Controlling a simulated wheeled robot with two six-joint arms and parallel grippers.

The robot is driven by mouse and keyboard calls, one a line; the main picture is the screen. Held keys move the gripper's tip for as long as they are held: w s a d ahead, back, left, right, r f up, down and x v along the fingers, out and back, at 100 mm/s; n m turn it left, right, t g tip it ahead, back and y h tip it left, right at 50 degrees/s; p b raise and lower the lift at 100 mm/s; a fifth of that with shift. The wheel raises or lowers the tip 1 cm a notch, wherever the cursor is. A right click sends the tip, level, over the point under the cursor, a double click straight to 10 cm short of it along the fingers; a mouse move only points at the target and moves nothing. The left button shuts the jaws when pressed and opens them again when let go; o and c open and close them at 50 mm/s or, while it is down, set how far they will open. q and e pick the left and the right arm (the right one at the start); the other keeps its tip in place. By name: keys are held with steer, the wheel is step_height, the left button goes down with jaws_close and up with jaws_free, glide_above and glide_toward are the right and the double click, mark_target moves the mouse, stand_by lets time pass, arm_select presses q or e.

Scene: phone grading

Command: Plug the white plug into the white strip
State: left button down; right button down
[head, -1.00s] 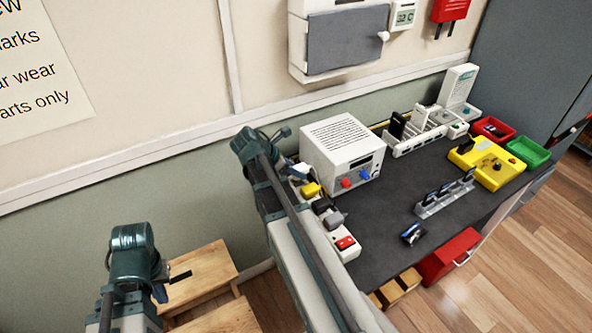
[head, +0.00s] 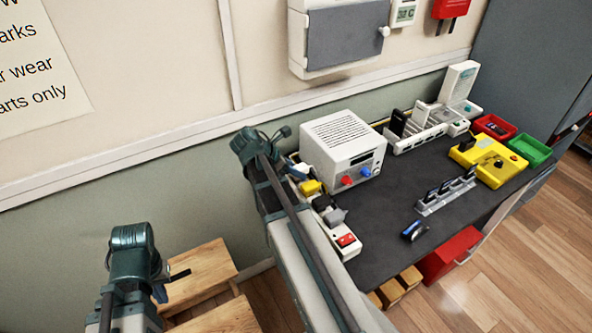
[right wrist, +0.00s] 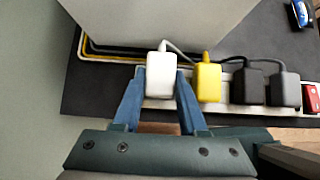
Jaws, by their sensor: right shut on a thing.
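The white plug (right wrist: 160,75) is between the two blue fingers of my right gripper (right wrist: 160,103), which is shut on it. Its pale cord runs from its top to the right. The white strip (right wrist: 235,109) runs below the row of plugs; its red switch is at the right end, and it also shows in the head view (head: 344,253). The white plug is over the strip's left end, left of the yellow plug; I cannot tell whether its pins are in. In the head view my right gripper (head: 297,172) is at the strip's far end. My left gripper (head: 162,290) is low at left, its fingers unclear.
A yellow plug (right wrist: 208,82), a black plug (right wrist: 249,86) and a grey plug (right wrist: 284,89) sit along the strip, close on the right. A white box with knobs (head: 342,147) stands beside it. A wooden stool (head: 205,262) is below left.

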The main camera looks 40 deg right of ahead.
steer(key=shift+f+b, duration=0.8)
stand_by(0.4)
steer(key=c, duration=0.5)
jaws_free()
steer(key=shift+a, duration=0.1)
steer(key=shift+o, duration=0.7)
steer(key=shift+s, duration=0.15)
steer(key=shift+r, duration=0.1)
